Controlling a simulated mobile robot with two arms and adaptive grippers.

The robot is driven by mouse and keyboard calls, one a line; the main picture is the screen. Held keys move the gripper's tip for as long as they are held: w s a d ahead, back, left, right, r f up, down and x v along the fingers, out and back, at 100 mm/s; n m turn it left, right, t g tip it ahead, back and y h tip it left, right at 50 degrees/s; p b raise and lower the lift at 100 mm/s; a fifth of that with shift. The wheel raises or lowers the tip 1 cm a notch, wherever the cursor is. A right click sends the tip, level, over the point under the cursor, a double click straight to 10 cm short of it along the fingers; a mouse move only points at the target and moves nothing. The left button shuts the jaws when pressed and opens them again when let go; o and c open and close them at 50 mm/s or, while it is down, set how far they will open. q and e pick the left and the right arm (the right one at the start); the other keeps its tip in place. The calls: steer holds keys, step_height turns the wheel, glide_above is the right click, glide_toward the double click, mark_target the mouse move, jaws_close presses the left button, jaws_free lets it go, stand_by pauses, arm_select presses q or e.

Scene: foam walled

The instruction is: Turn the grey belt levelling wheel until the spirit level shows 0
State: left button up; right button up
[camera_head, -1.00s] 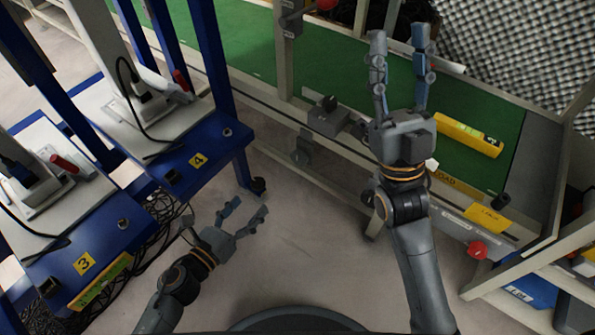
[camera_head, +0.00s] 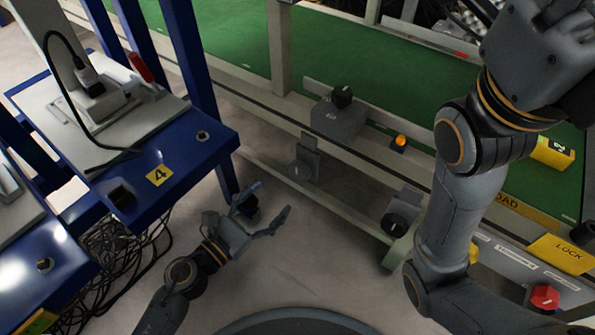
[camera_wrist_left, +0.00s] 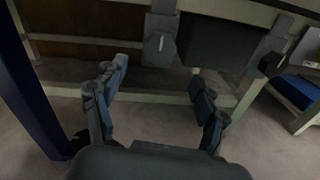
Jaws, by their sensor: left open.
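A grey wheel (camera_head: 303,168) sits on a bracket low on the conveyor's side frame. In the left wrist view this grey wheel (camera_wrist_left: 159,48) carries a pale mark and lies beyond the fingertips. My left gripper (camera_head: 268,203) is open and empty, below and left of the wheel and apart from it. Its open fingers (camera_wrist_left: 158,76) frame the floor and lower frame in the wrist view. The yellow spirit level (camera_head: 556,152) lies on the green belt, mostly hidden behind my right arm; its reading cannot be seen. My right gripper's body (camera_head: 545,50) is at the top right, fingers out of frame.
A black knob (camera_head: 397,223) is on the frame right of the wheel. A grey box with a black knob (camera_head: 340,115) and an orange button (camera_head: 400,141) are above. Blue workstation 4 (camera_head: 165,160) stands left, cables below it. Floor in front is clear.

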mark_target(296, 173)
arm_select(q)
steer(key=x, duration=1)
steer(key=shift+w+d, duration=0.1)
steer(key=c, duration=1.1)
steer(key=shift+c, duration=0.2)
steer(key=shift+n, duration=0.3)
